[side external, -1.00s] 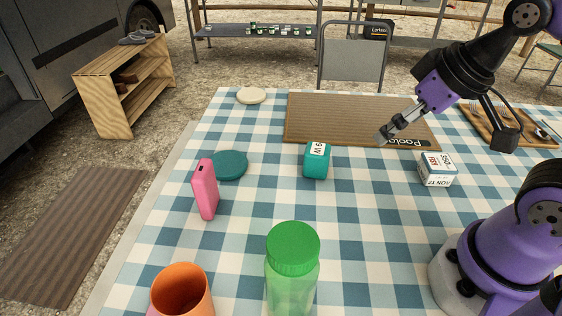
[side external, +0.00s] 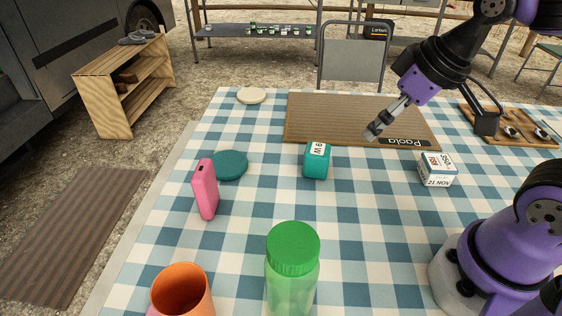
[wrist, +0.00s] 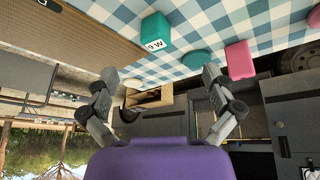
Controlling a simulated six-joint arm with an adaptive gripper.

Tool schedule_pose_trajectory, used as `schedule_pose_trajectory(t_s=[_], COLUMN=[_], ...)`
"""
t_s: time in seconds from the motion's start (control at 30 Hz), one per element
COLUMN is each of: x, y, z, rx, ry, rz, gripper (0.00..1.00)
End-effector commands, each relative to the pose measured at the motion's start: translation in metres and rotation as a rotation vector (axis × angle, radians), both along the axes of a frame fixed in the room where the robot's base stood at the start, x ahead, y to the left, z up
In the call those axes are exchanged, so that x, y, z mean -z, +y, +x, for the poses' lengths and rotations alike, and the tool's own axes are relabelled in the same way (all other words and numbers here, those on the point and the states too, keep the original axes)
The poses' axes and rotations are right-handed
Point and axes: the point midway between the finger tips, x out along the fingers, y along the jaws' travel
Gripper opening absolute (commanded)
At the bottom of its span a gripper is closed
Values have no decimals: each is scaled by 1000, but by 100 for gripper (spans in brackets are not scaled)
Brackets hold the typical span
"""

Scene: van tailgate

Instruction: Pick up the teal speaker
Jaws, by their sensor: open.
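The teal speaker (side external: 316,163) is a small rounded block with a white "9 W" label, standing on the checked tablecloth near the middle of the table. My gripper (side external: 371,135) is to the right of it in the side view, above the front edge of the brown mat, apart from the speaker and tilted down to the left. In the wrist view the speaker (wrist: 156,33) shows at the top, beyond the two spread fingers of my gripper (wrist: 163,75). The fingers are open with nothing between them.
A white printed box (side external: 437,170) is to the right. A green-lidded bottle (side external: 292,262) and orange cup (side external: 182,292) stand in front. A brown mat (side external: 330,110) lies behind.

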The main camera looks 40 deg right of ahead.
Motion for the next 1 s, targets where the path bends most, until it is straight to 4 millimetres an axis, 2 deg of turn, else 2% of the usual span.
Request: schedule_pose_trajectory(t_s=[0.2,0.33,0.5,0.73,1.0], x=[28,49,67,101,127], y=[-9,-16,-20,-12,-5], z=[61,86,101,113,121], rx=[-276,-406,-488,-497,-496], ry=[72,77,71,73,74], rz=[-19,-6,8,11,10], gripper=[98,98,98,98,98])
